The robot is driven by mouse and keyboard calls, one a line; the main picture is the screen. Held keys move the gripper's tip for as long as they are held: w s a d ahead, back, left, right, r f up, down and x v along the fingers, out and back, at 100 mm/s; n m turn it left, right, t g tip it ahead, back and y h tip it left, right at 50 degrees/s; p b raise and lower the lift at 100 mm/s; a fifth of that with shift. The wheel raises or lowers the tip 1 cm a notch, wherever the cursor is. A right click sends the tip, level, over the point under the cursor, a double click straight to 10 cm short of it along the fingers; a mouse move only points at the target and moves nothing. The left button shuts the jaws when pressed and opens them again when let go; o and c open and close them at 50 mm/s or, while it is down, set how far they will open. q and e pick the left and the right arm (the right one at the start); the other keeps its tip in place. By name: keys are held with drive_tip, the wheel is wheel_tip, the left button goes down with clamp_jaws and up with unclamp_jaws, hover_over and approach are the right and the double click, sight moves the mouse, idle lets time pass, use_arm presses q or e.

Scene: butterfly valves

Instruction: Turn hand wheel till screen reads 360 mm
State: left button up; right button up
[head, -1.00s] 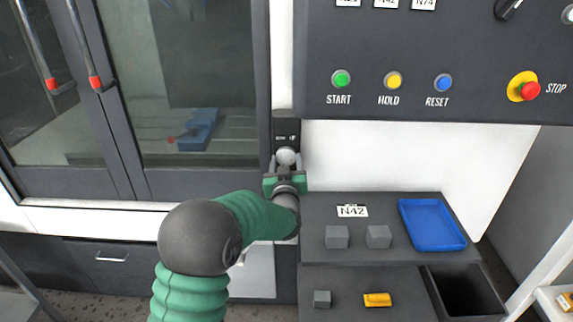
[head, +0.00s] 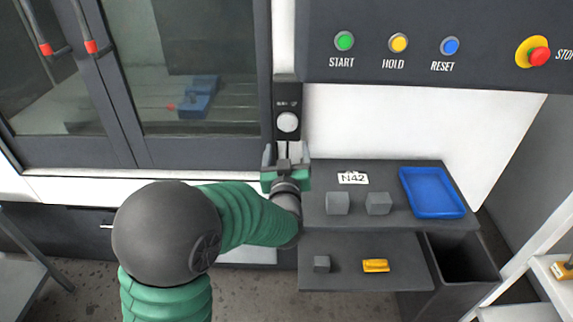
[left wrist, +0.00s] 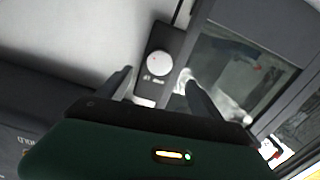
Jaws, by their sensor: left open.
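A round light-grey knob, which looks like the hand wheel (head: 288,122), sits on a narrow black panel (head: 287,97) between the machine door and the white wall. In the left wrist view the knob (left wrist: 158,64) shows a small mark on its face. My left gripper (head: 286,152) is open and empty, just below the knob in the head view. In the left wrist view its fingers (left wrist: 157,74) stand either side of the knob, with space between them and it. Small lettering beside the knob is too small to read. I see no legible mm reading. My right gripper is not in view.
A control panel (head: 400,70) with START, HOLD, RESET and STOP buttons overhangs at upper right. Below are a dark shelf (head: 325,178) with grey blocks (head: 338,203), an N42 card (head: 353,177) and a blue tray (head: 432,192). A lower shelf holds a yellow piece (head: 376,265).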

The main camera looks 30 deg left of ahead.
use_arm(q)
drive_tip(key=v, duration=0.5)
drive_tip(key=shift+s+d, duration=0.2)
drive_tip(key=shift+s, duration=0.15)
drive_tip(key=s+d+f+m+g+h+p, duration=0.2)
drive_tip(key=d+f+m+g+h+p, duration=0.25)
drive_tip(key=d+f+h, duration=0.35)
drive_tip(key=s+d+f+m+g+p, duration=0.1)
drive_tip(key=s+d+f+g+p, duration=0.1)
drive_tip(key=s, duration=0.6)
drive_tip(key=s+d+f+m+g+h+p, duration=0.1)
drive_tip(key=s+d+f+m+g, duration=0.1)
drive_tip(key=s+f+g, duration=0.2)
drive_tip(key=s+g, duration=0.2)
drive_tip(key=s, duration=0.2)
drive_tip(key=shift+d+p, duration=0.3)
drive_tip(key=shift+p, duration=0.05)
